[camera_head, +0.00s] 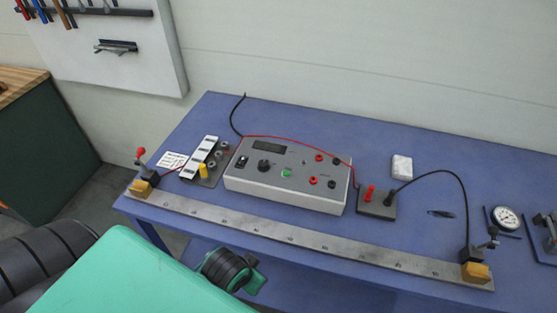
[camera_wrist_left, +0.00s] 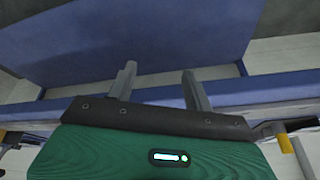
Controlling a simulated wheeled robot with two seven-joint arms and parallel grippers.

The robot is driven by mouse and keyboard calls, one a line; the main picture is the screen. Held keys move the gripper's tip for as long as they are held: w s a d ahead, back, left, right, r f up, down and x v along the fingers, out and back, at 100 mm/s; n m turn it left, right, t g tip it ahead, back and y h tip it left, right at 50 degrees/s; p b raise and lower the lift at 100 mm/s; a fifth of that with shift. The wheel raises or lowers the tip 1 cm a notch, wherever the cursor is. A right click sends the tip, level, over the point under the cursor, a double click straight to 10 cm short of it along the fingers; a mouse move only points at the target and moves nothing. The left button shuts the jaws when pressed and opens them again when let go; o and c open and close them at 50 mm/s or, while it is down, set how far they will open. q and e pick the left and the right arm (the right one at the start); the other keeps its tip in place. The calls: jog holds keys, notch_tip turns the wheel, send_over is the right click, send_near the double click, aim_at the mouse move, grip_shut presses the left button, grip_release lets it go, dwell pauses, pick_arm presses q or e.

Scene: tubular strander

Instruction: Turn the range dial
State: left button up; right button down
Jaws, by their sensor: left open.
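The instrument box (camera_head: 285,196) is a light grey case on the blue bench. A black round knob (camera_head: 264,165), which looks like the range dial, sits on its top left, below a dark display (camera_head: 269,146). Which way the knob points is too small to tell. My left gripper (camera_wrist_left: 158,72) shows in the left wrist view, its two grey fingers spread apart with nothing between them. The dial does not show in that view. In the head view, parts of my left arm are at the lower left, short of the bench's front edge; its fingers are hidden there.
A green button (camera_head: 287,172) and red and black sockets sit beside the knob. Red and black leads cross the blue bench (camera_head: 400,135). A long metal bar (camera_head: 300,238) with end clamps lies before the box. A terminal block (camera_head: 377,204) stands to its right.

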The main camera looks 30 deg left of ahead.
pick_arm(q)
jog(key=w+r+t, duration=0.1)
jog(key=w+r, duration=0.1)
jog(key=w, duration=0.2)
jog(key=w+r+t, duration=0.2)
jog(key=w, duration=0.2)
jog(key=w+r+t, duration=0.2)
jog(key=w+r, duration=0.1)
jog(key=w, duration=0.1)
jog(key=shift+d+y, duration=0.15)
jog(key=shift+y, duration=0.15)
jog(key=w+d+r+m+t+h, duration=0.25)
jog(key=w+r+t, duration=0.45)
jog(key=w+r, duration=0.35)
jog(key=w+d+r+m+g+h, duration=0.2)
jog(key=d+r+m+g+h, duration=0.1)
jog(key=d+r+m+h, duration=1.1)
jog(key=m+g+y, duration=0.8)
jog(key=g+y, duration=0.5)
jog(key=y, duration=0.3)
send_near(263, 163)
notch_tip(263, 163, down, 8)
jog(key=p, duration=0.4)
jog(key=shift+w+r+p, duration=0.1)
jog(key=shift+r+p, duration=0.05)
jog(key=shift+p, duration=0.2)
jog(key=shift+a+f+h, duration=0.1)
jog(key=shift+f+h, duration=0.15)
jog(key=shift+f, duration=0.35)
